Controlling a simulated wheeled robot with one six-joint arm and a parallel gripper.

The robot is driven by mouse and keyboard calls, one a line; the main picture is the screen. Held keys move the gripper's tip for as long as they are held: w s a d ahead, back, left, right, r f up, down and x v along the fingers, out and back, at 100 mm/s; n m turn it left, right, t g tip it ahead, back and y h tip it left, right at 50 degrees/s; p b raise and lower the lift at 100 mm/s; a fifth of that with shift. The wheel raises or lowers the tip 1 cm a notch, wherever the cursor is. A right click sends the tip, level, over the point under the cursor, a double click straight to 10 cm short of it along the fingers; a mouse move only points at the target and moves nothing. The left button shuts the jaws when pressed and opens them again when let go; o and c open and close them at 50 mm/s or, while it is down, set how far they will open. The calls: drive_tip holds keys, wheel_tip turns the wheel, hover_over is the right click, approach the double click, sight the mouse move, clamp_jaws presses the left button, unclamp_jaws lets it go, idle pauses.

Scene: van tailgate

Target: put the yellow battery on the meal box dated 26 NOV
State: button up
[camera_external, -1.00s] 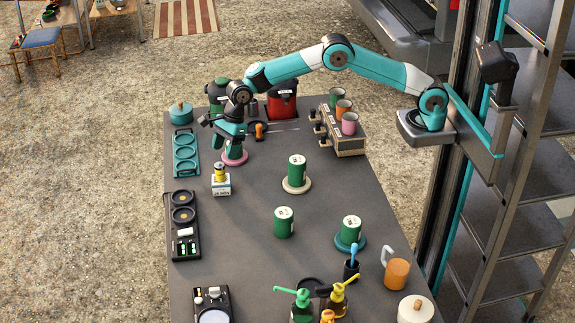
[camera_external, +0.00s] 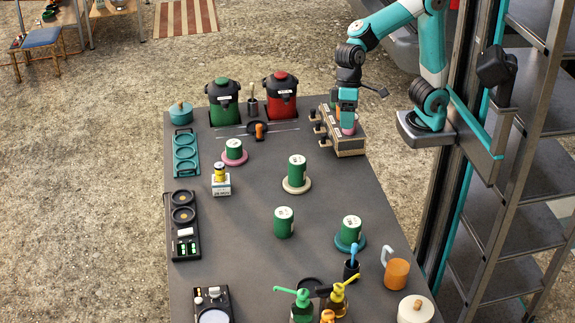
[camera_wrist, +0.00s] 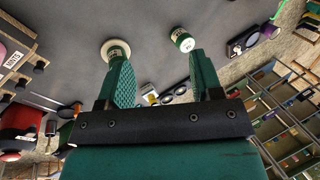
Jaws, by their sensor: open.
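A small yellow and black thing (camera_external: 219,169), which looks like the yellow battery, stands on a white box with blue print (camera_external: 221,187) at the left of the table. The print is too small to read as a date. Several green canisters with white labels stand about: one on a pink disc (camera_external: 233,149), one on a cream disc (camera_external: 297,168), one bare (camera_external: 284,222), one on a teal disc (camera_external: 351,229). Their labels are unreadable too.
A green bin (camera_external: 223,101) and a red bin (camera_external: 281,97) stand at the back. An orange mug (camera_external: 397,273) and pump bottles (camera_external: 302,308) are in front. The table middle is partly clear.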

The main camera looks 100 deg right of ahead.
drive_tip(key=s+f+n+g, duration=0.1)
drive_tip(key=s+f+n, duration=0.1)
drive_tip(key=s+n, duration=0.8)
drive_tip(key=s, duration=0.5)
drive_tip(key=shift+s+a, duration=0.15)
drive_tip(key=shift+a, duration=0.05)
drive_tip(key=shift+f, duration=0.1)
